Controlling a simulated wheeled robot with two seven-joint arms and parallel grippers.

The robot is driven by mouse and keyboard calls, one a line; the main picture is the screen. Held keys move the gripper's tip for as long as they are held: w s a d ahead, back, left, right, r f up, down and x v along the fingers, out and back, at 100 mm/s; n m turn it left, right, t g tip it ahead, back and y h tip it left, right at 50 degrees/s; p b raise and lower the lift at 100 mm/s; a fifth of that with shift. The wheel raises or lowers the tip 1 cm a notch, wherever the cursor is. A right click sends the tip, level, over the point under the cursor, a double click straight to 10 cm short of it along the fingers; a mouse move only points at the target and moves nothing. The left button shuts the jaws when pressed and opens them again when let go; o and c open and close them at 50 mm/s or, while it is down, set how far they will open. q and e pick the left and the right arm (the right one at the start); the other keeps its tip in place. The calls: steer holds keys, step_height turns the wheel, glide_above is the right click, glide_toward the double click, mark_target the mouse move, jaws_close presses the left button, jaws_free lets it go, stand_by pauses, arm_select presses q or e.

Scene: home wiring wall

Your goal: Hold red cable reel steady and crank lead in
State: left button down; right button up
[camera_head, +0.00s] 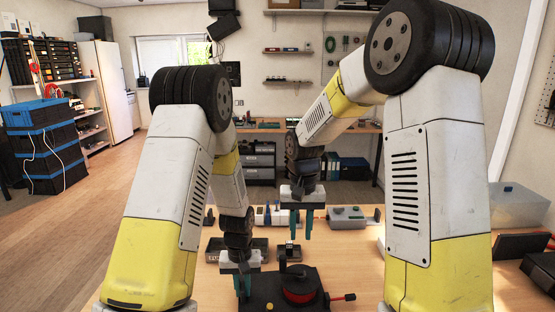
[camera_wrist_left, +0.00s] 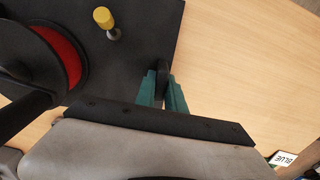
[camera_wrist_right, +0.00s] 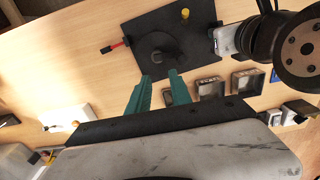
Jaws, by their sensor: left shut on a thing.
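The red cable reel (camera_head: 298,288) sits on a black base plate (camera_head: 262,290) on the bench. Its red drum also shows in the left wrist view (camera_wrist_left: 62,55), partly covered by a black part. A red-ended rod (camera_head: 343,297) sticks out to the right of the plate. A yellow knob (camera_wrist_left: 104,18) stands on the plate. My left gripper (camera_wrist_left: 164,92) is shut on a black upright piece at the plate's edge; it also shows in the head view (camera_head: 242,284). My right gripper (camera_wrist_right: 157,85) is open and empty, raised above the bench beyond the reel. I cannot make out a lead.
Small open black trays (camera_wrist_right: 246,80) stand beside the plate, near my left arm. A grey box (camera_head: 350,217) is at the bench's back, and a clear bin (camera_head: 518,205) at the right. Bare wood (camera_wrist_right: 75,75) lies beside the red-ended rod.

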steer(key=shift+r, duration=0.6)
steer(key=shift+o, duration=0.2)
steer(key=shift+o, duration=1.4)
steer(key=shift+s+a+f, duration=0.1)
steer(key=shift+a+f, duration=0.05)
steer(key=shift+a, duration=0.05)
steer(key=s+a+f, duration=0.1)
steer(key=a+f, duration=0.3)
steer(key=f, duration=0.7)
steer(key=shift+s+f, duration=0.25)
steer(key=shift+f, duration=0.1)
steer(key=shift+a, duration=0.1)
